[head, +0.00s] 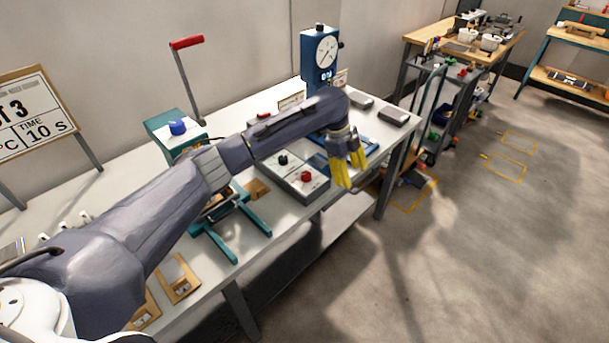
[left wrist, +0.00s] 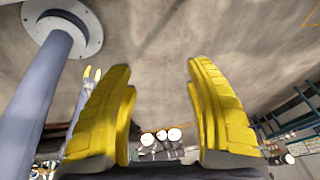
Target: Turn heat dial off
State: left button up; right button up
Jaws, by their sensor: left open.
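A grey control box (head: 290,184) on the white bench carries a red knob (head: 305,176) and a black knob (head: 282,159). A blue knob (head: 178,127) sits on top of a green machine. I cannot tell from labels which knob is the heat dial. My left gripper (head: 350,174), with yellow fingers, is open and empty, just right of the control box and apart from the red knob. In the left wrist view its fingers (left wrist: 160,115) are spread over bare floor, with no dial between them.
A blue dial gauge stand (head: 319,55) rises behind the gripper. A red-handled lever (head: 186,43) stands by the green machine. Teal rails (head: 226,238) and wooden frames (head: 179,277) lie on the near bench. The floor to the right is open.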

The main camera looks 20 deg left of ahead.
aim_at(306, 174)
pick_arm(q)
jog(key=w+a+r+m+y, duration=0.2)
jog(key=a+r+m+y, duration=0.2)
jog(key=a+r, duration=0.85)
jog(key=f, duration=0.6)
jog(key=a+f, duration=0.1)
jog(key=f, duration=0.5)
jog(key=a+f, duration=0.1)
jog(key=f, duration=0.6)
jog(key=shift+s, duration=0.2)
grip_shut()
